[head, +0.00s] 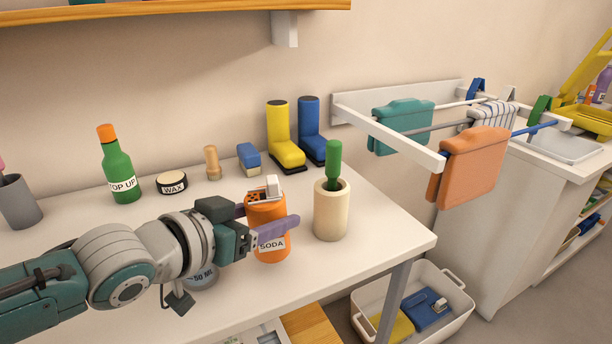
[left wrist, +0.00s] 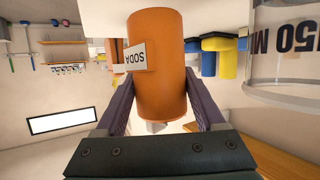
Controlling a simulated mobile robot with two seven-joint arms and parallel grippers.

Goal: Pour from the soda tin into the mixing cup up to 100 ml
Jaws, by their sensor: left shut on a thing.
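The orange soda tin (head: 268,214) with a white SODA label stands upright at the table's front. It has a pale cap on top. My left gripper (head: 268,222) is shut on it, with purple fingers on both sides. The tin (left wrist: 158,85) fills the middle of the left wrist view, upside down there. I cannot tell whether its base touches the table. A clear cup (left wrist: 285,65) with a marking ending in 50 ML shows at the right of the left wrist view. In the head view the cup (head: 203,278) is mostly hidden behind my left arm. My right gripper is not in view.
A cream pot (head: 331,212) with a green-handled tool stands close right of the tin. A green bottle (head: 118,170), wax tin (head: 172,184), wooden peg (head: 212,163), brush (head: 249,158) and boots (head: 285,140) stand behind. The table's right front corner is clear.

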